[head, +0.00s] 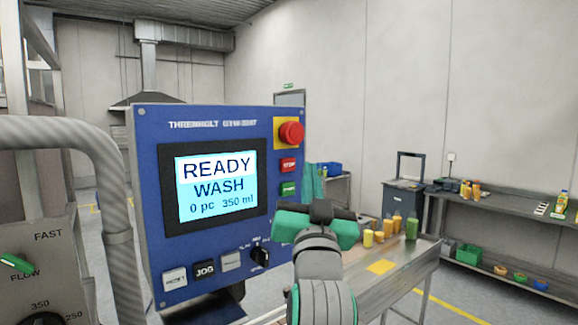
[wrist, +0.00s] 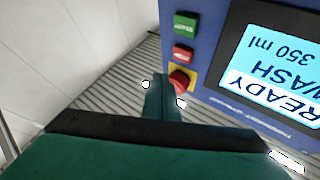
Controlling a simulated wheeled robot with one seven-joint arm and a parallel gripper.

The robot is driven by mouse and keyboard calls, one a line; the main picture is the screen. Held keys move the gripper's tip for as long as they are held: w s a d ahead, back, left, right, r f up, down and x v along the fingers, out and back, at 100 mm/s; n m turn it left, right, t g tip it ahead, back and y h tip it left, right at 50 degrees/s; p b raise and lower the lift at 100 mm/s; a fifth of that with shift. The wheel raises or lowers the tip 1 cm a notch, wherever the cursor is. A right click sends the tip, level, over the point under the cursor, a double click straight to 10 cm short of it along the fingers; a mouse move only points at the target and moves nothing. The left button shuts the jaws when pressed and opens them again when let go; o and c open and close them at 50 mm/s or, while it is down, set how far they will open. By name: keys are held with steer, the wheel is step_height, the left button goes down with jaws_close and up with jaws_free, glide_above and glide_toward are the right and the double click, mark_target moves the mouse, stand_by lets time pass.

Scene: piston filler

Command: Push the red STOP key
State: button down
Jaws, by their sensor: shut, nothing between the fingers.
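The red STOP key (head: 288,165) is a small rectangular key on the right side of the blue control panel (head: 150,135), between the red mushroom button above and a green key below. It also shows in the inverted wrist view (wrist: 183,54). My gripper (head: 319,211) is in front of the panel's lower right in the head view, its fingertips hard to make out. In the wrist view its fingers (wrist: 161,82) are shut and empty. They appear beside the mushroom button and STOP key, with a visible gap in the picture to the STOP key; depth is unclear.
The mushroom button (head: 291,133) on its yellow plate and the green key (head: 289,189) are close neighbours. The screen (head: 215,185) reads READY, WASH, 0 pc, 350 ml. A knob (head: 259,257) and several keys line the bottom. A bench (head: 405,268) with bottles stands behind right.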

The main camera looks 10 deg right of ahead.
steer(key=shift+s+d, duration=0.45)
steer(key=shift+s, duration=0.3)
steer(key=shift+w, duration=0.1)
